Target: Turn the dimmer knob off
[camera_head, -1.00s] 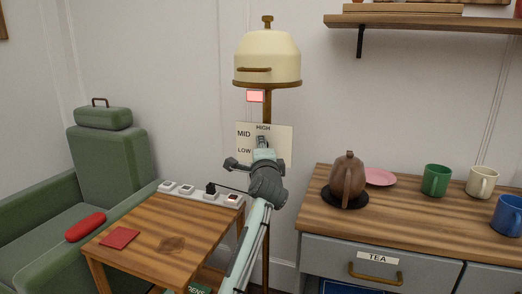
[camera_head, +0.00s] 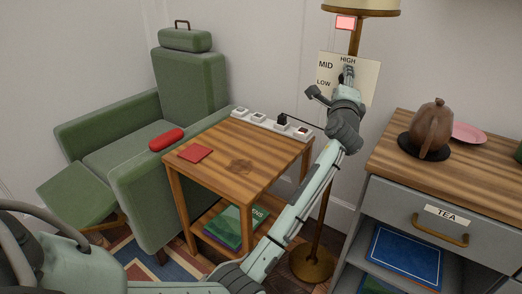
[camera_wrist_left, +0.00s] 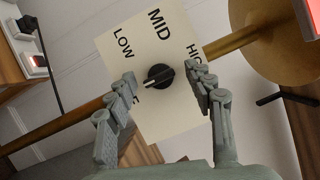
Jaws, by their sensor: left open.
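The dimmer knob (camera_wrist_left: 160,76) is black and round with a white pointer line, on a cream plate (camera_wrist_left: 178,118) marked LOW, MID and HIGH. Its pointer aims to the lower left in the left wrist view, toward a label partly hidden by a finger, with only an F showing. My left gripper (camera_wrist_left: 160,75) is open, with one finger on each side of the knob; I cannot tell whether either touches it. In the head view the left gripper (camera_head: 347,78) is in front of the plate (camera_head: 367,78) and hides the knob. My right gripper is not in view.
A lit pink-red indicator (camera_head: 346,22) is on the lamp stand (camera_head: 326,205). A green armchair (camera_head: 190,85) stands left, a drawer cabinet (camera_head: 390,200) right.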

